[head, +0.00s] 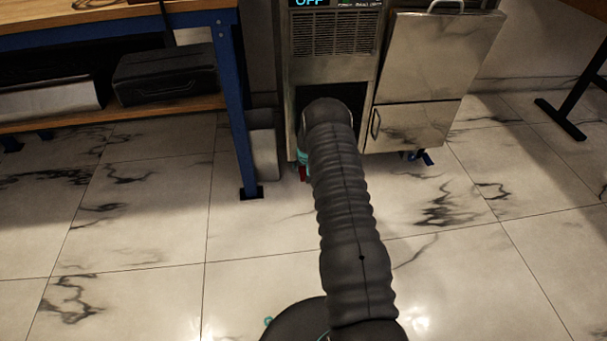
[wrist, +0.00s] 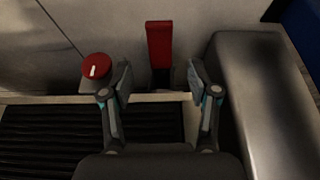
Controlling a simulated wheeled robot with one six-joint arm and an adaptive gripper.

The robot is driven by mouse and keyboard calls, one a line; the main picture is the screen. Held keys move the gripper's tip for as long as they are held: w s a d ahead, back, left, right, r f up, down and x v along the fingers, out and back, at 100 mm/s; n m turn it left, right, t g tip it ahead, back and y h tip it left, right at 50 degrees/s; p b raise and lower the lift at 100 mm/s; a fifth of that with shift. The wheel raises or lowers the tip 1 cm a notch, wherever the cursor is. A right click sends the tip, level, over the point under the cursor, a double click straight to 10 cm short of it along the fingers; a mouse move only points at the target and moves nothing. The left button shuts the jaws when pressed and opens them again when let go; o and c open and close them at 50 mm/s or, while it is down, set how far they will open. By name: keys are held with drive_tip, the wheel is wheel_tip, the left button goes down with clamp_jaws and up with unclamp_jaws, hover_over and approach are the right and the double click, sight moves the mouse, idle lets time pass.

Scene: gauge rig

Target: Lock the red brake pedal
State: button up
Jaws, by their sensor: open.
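In the wrist view a red pedal (wrist: 159,45) stands out as a flat upright bar, with a darker narrower part below it. My gripper (wrist: 160,79) is open, one finger on each side of the pedal's line. The red bar shows just beyond the fingertips, and the gap between them holds only its dark lower part. I cannot tell the depth between them. In the head view my arm hides most of the gripper, and a small red patch (head: 303,173) shows beside it, low at the steel machine (head: 393,100).
A round red knob (wrist: 95,66) with a white mark sits close to the left finger. A grey block (wrist: 250,85) stands close on the right. A dark ribbed panel (wrist: 50,135) lies below. In the head view a blue-legged workbench (head: 232,100) stands left, and the marble floor is clear.

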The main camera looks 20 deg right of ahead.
sight(304, 174)
drive_tip(key=shift+b+x, duration=0.3)
drive_tip(key=shift+x, duration=2.8)
clamp_jaws()
